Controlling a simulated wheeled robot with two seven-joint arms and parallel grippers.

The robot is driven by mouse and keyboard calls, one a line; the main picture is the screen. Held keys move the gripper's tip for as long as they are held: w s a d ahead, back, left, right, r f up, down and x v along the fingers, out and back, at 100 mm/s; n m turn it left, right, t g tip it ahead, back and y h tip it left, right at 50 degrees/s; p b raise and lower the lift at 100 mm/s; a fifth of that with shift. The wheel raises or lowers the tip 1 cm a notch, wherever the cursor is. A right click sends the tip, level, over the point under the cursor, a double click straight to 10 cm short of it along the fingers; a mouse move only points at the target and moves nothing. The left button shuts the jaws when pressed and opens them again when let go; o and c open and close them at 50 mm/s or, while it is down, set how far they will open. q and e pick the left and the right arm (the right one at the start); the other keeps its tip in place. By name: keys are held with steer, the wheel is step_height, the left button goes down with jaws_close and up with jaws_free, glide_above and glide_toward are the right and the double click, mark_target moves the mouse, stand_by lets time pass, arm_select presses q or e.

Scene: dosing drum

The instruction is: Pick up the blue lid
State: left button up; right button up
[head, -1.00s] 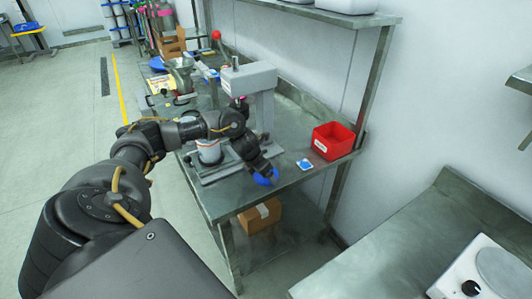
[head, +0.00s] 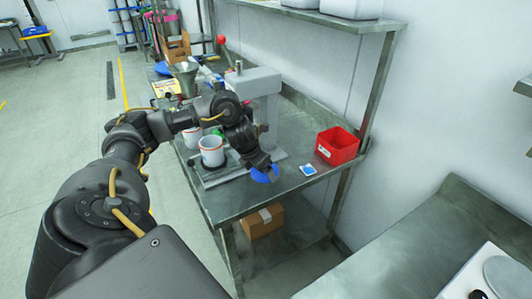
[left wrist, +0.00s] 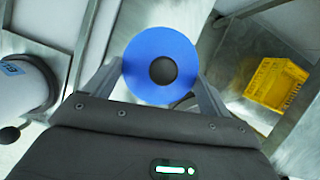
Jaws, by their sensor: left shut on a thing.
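The blue lid (head: 264,174) is at the end of my left arm in the head view, over the near end of the steel table. In the left wrist view the lid (left wrist: 161,52) is a round blue disc with a dark round centre. My left gripper (left wrist: 162,80) is shut on it, with one finger at each side of the disc. In the head view my left gripper (head: 262,167) partly covers the lid. My right gripper is in neither view.
A white drum (head: 211,151) stands by a grey press (head: 253,82) on the steel table (head: 240,200). A cardboard box (head: 262,219) is on the lower shelf.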

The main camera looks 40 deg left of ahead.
arm_select(q)
steer(key=s+d+r+p, duration=0.1)
steer(key=s+d+r, duration=0.2)
steer(key=s, duration=0.7)
step_height(320, 180, up, 3)
steer(key=shift+f, duration=0.15)
steer(key=shift+d, duration=0.15)
steer(key=w+d+n+g+y, duration=0.25)
steer(key=d+n+y, duration=0.25)
steer(key=d+n, duration=1)
steer(key=d+r+n+g+h, duration=0.2)
steer(key=d+r+n+g, duration=0.1)
steer(key=n, duration=0.8)
steer(key=d+r+n+g+h, duration=0.2)
steer(key=r+n+g, duration=0.1)
steer(key=n, duration=0.8)
steer(key=shift+d+r+g+h, duration=0.3)
steer(key=shift+d+r+g, duration=0.1)
steer(key=shift+r, duration=0.4)
